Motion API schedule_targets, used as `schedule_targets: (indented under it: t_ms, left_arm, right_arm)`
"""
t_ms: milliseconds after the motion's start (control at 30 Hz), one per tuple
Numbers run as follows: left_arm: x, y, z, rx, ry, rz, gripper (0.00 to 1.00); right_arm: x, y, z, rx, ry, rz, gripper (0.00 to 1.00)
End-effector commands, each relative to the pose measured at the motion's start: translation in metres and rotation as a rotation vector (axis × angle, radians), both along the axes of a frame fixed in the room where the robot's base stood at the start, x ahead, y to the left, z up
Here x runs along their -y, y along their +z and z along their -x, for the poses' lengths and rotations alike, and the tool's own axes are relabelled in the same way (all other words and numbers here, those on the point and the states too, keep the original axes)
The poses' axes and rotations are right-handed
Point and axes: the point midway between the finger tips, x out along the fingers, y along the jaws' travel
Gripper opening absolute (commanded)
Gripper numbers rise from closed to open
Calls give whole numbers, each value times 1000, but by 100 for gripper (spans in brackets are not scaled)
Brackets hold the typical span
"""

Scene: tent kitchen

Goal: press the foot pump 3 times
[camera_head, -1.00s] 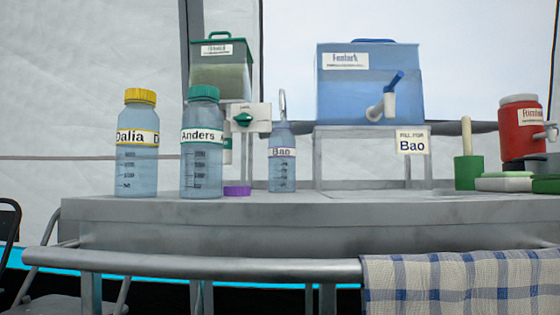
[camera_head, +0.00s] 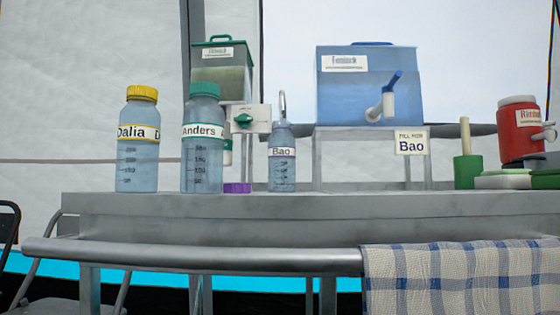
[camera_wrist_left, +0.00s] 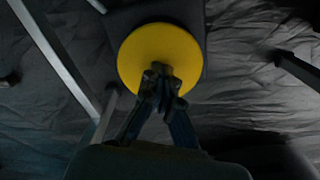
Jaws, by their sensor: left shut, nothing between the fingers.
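A round yellow disc (camera_wrist_left: 160,58), which looks like the top of the foot pump, is in the left wrist view. It sits on a dark plate (camera_wrist_left: 118,20) above the floor. My left gripper (camera_wrist_left: 162,75) is shut and empty. Its fingertips overlap the lower middle of the yellow disc in that view; I cannot tell whether they touch it. The pump is not visible in the head view, and neither gripper shows there.
Pale metal legs (camera_wrist_left: 55,65) stand left of the disc, and another bar (camera_wrist_left: 298,68) is at right. The head view shows the grey table (camera_head: 300,210), its front rail (camera_head: 200,255) and a checked towel (camera_head: 460,280). Bottles and dispensers stand on the table.

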Motion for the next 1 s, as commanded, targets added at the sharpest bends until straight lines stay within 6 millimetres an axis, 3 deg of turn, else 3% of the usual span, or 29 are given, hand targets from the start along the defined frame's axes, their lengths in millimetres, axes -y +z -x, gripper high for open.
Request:
schedule_targets:
  t_ms: [333,1000]
  left_arm:
    - [0,3,1,-2,0,0,0]
    - [0,44,1,-2,0,-1,0]
  right_arm:
    - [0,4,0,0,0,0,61]
    - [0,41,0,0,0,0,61]
